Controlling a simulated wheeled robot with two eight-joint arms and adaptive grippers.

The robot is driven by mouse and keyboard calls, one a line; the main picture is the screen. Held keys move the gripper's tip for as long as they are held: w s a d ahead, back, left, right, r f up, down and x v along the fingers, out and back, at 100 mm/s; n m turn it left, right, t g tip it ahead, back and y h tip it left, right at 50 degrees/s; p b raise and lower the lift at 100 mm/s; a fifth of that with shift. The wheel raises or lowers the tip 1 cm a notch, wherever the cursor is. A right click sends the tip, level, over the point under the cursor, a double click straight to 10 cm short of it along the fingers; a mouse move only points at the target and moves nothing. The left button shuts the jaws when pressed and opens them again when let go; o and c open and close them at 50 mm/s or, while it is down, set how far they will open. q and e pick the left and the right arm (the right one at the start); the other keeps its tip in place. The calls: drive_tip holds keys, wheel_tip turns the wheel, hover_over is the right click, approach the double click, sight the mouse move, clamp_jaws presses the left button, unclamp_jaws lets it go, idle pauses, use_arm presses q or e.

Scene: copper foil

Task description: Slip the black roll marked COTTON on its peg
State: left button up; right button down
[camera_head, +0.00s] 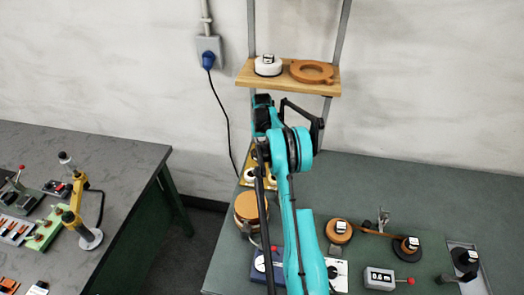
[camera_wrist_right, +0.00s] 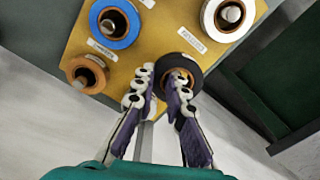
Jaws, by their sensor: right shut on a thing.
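The black roll (camera_wrist_right: 168,61), with a copper-coloured core, is at the lower right of the yellow peg board (camera_wrist_right: 160,28) in the wrist view. My right gripper (camera_wrist_right: 163,78) is shut on the near left part of its ring. A finger covers part of the core, so I cannot tell how far the roll sits over a peg. Its COTTON marking is not readable. In the head view, the yellow board (camera_head: 246,172) shows beside my teal arm, which hides most of it and the roll. My left gripper is not in view.
A blue roll (camera_wrist_right: 128,29), a white roll (camera_wrist_right: 211,24) and a copper roll (camera_wrist_right: 100,68) are on the board around the black one. The green bench (camera_head: 400,190) holds a tape device and a counter (camera_head: 379,278). A wooden shelf (camera_head: 280,83) hangs above.

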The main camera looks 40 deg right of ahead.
drive_tip(key=shift+s+a+f, duration=0.1)
drive_tip(key=shift+f, duration=0.2)
drive_tip(key=shift+s+a+f, duration=0.1)
drive_tip(key=shift+f, duration=0.1)
drive_tip(key=shift+b, duration=0.3)
drive_tip(key=c, duration=1.7)
unclamp_jaws()
drive_tip(key=shift+o, duration=1.1)
drive_tip(key=shift+f, duration=0.15)
drive_tip(key=shift+w+f, duration=0.2)
drive_tip(key=shift+w, duration=0.05)
drive_tip(key=shift+d, duration=0.25)
drive_tip(key=shift+s+r, duration=0.15)
drive_tip(key=shift+r, duration=0.1)
drive_tip(key=shift+a, duration=0.1)
